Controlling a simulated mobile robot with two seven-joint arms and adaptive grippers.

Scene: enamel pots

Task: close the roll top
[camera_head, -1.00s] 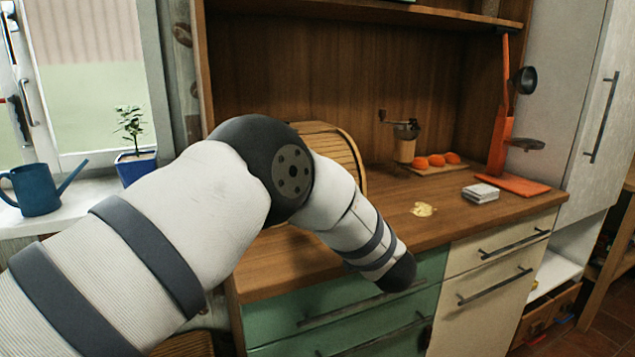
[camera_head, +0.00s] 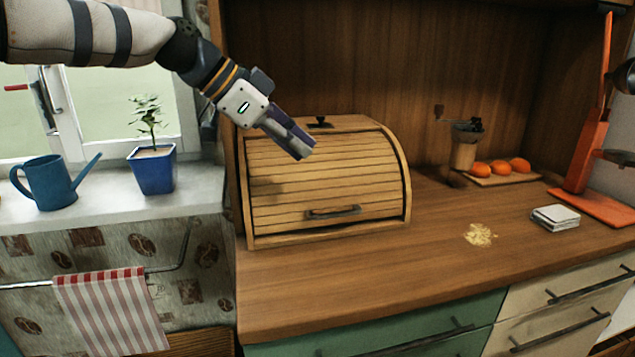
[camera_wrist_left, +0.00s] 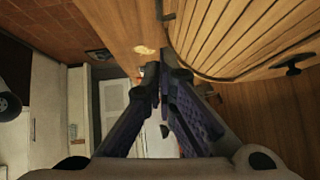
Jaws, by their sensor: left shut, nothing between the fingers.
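The wooden bread box (camera_head: 408,185) stands on the counter in the head view. Its slatted roll top (camera_head: 325,185) covers the front, with the dark handle (camera_head: 333,212) low near the base, so it looks shut. My right gripper is not in view.
A coffee grinder (camera_head: 465,147) and a board with oranges (camera_head: 500,168) stand right of the box. Crumbs (camera_head: 480,235) and a white stack (camera_head: 556,216) lie on the counter (camera_head: 330,285). A blue plant pot (camera_head: 153,170) is on the sill at left.

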